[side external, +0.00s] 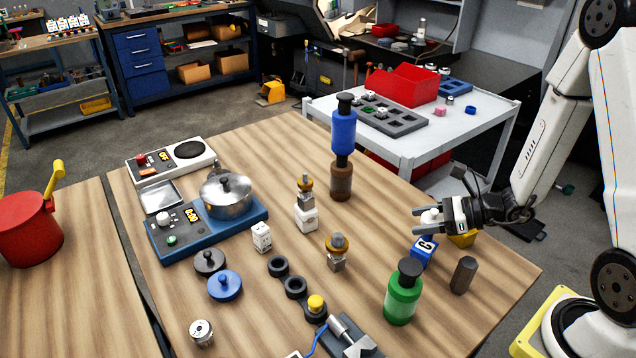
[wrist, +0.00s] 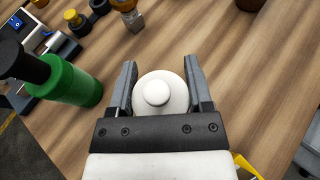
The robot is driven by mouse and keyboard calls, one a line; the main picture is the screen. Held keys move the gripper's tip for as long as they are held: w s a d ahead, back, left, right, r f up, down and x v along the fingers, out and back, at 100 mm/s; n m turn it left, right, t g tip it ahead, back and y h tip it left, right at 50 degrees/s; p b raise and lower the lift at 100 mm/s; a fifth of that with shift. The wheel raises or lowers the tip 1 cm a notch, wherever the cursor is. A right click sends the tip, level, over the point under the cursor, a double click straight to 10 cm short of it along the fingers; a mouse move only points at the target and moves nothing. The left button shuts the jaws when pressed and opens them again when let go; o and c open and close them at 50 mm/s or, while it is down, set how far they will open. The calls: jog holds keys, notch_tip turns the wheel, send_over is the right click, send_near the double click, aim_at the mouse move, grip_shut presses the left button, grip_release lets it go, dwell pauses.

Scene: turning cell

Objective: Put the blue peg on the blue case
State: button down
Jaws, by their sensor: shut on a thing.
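My gripper (side external: 432,217) is at the right of the wooden table, its jaws shut on a white round-topped piece with a small knob (wrist: 157,94). A blue block lettered C (side external: 423,253) is just below my gripper in the side view; whether the white piece touches it I cannot tell. I see no plain blue peg or blue case. Other blue things are a knobbed blue disc (side external: 225,286) at the front left and a blue bottle (side external: 344,132) standing on a brown bottle (side external: 341,182).
A green bottle (side external: 403,298) and a dark grey prism (side external: 464,275) stand close to my gripper. A yellow piece (side external: 462,238) is behind the block. A stove with a pot (side external: 227,200) is at the left. A white side table (side external: 490,125) holds trays and a red bin.

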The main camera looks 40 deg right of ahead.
jog(key=shift+f, duration=0.85)
jog(key=shift+f, duration=0.1)
grip_release()
jog(key=v, duration=1.2)
dwell(0.8)
